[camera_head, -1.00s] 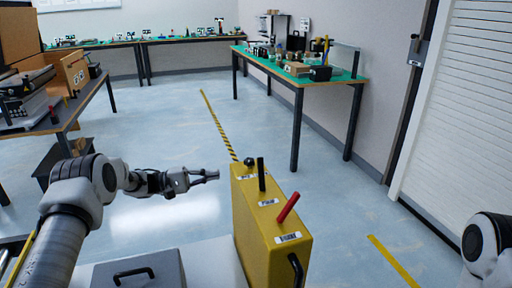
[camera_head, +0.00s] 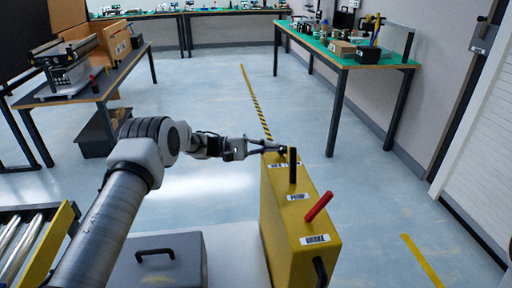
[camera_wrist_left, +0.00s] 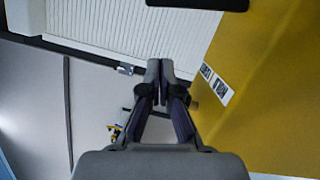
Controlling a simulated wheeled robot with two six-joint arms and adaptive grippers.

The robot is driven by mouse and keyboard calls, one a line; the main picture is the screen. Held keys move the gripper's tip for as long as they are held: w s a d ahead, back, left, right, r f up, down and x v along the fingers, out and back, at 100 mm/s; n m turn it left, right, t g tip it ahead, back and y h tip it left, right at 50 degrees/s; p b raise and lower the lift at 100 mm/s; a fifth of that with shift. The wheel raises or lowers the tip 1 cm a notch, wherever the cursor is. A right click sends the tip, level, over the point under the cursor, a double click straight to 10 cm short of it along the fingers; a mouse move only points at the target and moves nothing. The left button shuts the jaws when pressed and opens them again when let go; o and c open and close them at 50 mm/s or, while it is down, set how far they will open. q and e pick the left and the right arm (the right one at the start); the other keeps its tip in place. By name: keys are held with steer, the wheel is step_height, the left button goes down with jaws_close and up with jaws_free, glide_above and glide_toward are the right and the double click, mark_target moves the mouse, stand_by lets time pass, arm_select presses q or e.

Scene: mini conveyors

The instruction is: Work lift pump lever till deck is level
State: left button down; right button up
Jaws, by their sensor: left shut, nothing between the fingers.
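A yellow box (camera_head: 272,215) stands right of centre in the head view. An upright black lever (camera_head: 292,167) rises from its top behind a PUMP label. A tilted red lever (camera_head: 319,207) stands nearer me, and a dark knob (camera_head: 281,150) is at the far end. My left gripper (camera_head: 272,148) is at the knob, level with the box's far top edge; I cannot tell whether it touches. In the left wrist view, its fingers (camera_wrist_left: 160,78) are together and empty, beside the yellow box (camera_wrist_left: 265,85). My right gripper is out of view. I cannot identify the deck for sure.
A grey case (camera_head: 185,262) with a black handle lies left of the yellow box. A roller conveyor (camera_head: 30,245) with a yellow rail is at lower left. Workbenches (camera_head: 345,62) stand further back. The floor beyond the box is open.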

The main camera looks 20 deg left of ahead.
mark_target(293, 166)
arm_select(q)
steer(key=x, duration=0.3)
steer(key=shift+s+d+r, duration=0.1)
steer(key=shift+s+d, duration=0.05)
steer(key=shift+s+d+r+p, duration=0.2)
steer(key=shift+s+d, duration=0.1)
steer(key=shift+s, duration=0.25)
steer(key=shift+s+d+r+p, duration=0.1)
steer(key=shift+s+d+p, duration=0.15)
steer(key=shift+s, duration=0.25)
steer(key=shift+s+d+r, duration=0.1)
steer(key=shift+s+d, duration=0.1)
steer(key=shift+s, duration=0.1)
steer(key=shift+d, duration=0.1)
